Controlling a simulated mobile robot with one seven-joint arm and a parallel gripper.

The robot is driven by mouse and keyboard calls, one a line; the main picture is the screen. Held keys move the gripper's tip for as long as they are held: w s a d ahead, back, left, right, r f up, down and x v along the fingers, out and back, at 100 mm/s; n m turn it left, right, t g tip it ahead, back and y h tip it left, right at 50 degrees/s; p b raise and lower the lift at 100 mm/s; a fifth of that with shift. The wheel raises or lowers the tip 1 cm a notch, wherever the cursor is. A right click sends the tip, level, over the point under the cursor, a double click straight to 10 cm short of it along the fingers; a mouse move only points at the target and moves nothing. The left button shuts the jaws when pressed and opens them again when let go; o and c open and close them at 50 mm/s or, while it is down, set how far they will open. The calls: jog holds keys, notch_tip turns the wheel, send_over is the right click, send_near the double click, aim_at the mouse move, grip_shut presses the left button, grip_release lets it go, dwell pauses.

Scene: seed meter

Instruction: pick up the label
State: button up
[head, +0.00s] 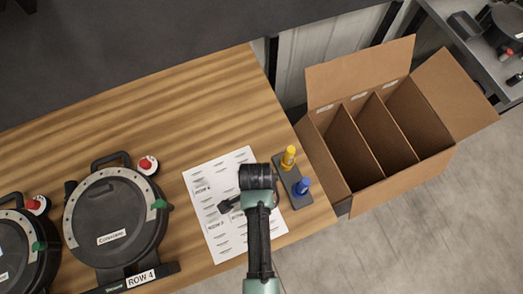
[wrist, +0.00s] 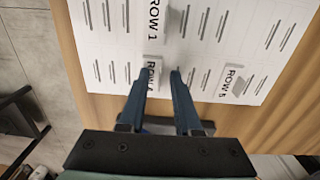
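A white sheet (head: 205,205) printed with rows of small text lies on the wooden table, and labels lie on it. In the wrist view the sheet (wrist: 190,50) carries the labels ROW 1 (wrist: 153,22) and ROW 5 (wrist: 232,82). Another ROW label (wrist: 152,72) lies between my fingertips; its number is partly hidden by the left finger. My gripper (wrist: 161,73) is open over the sheet, with its two blue fingers apart and nothing visibly held. I cannot tell whether the fingertips touch the label. In the head view my arm covers the right part of the sheet.
A dark base (head: 293,186) with a yellow peg (head: 289,157) and a blue peg (head: 302,186) stands right of the sheet. A round seed meter (head: 113,215) sits left on a ROW 4 stand; another is farther left.

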grip_shut()
